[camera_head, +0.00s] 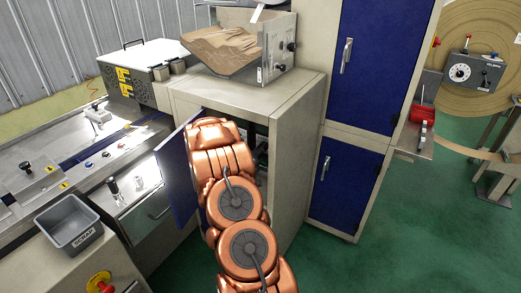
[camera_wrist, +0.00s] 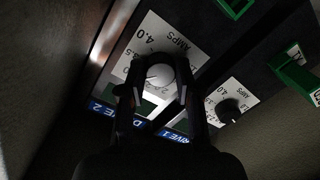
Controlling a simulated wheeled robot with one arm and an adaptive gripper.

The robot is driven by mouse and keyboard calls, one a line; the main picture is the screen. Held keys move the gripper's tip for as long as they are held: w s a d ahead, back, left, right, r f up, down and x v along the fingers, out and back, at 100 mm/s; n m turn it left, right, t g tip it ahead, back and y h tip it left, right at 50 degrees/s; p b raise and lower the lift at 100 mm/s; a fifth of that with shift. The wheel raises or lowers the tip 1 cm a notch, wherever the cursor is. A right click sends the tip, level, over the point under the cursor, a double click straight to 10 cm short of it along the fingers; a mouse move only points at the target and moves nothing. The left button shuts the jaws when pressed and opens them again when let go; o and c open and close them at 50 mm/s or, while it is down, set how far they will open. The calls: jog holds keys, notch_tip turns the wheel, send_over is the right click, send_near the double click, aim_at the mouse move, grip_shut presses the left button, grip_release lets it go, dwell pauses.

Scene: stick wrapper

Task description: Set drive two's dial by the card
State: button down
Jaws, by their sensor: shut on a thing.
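My gripper (camera_wrist: 160,82) is shut on this knob, one dark finger on each side. The pointer's exact setting is hidden or too dim to read. Drive one's dial (camera_wrist: 229,111), a black knob on its own white scale, is to the right. In the head view my arm reaches into the cabinet and hides my gripper. I cannot make out the card.
The grey cabinet (camera_head: 285,180) has its blue door (camera_head: 178,180) open at the left of my arm. Green blocks (camera_wrist: 295,77) are on the panel near the dials. A grey scrap bin (camera_head: 70,224) stands at left. Green floor (camera_head: 400,235) is clear at right.

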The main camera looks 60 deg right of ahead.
jog(key=c, duration=0.8)
grip_release()
jog(key=shift+a, duration=0.1)
jog(key=a, duration=0.8)
jog(key=a+r, duration=0.1)
jog(key=a, duration=0.2)
jog(key=shift+s+a, duration=0.35)
jog(key=shift+a, duration=0.05)
jog(key=shift+f, duration=0.1)
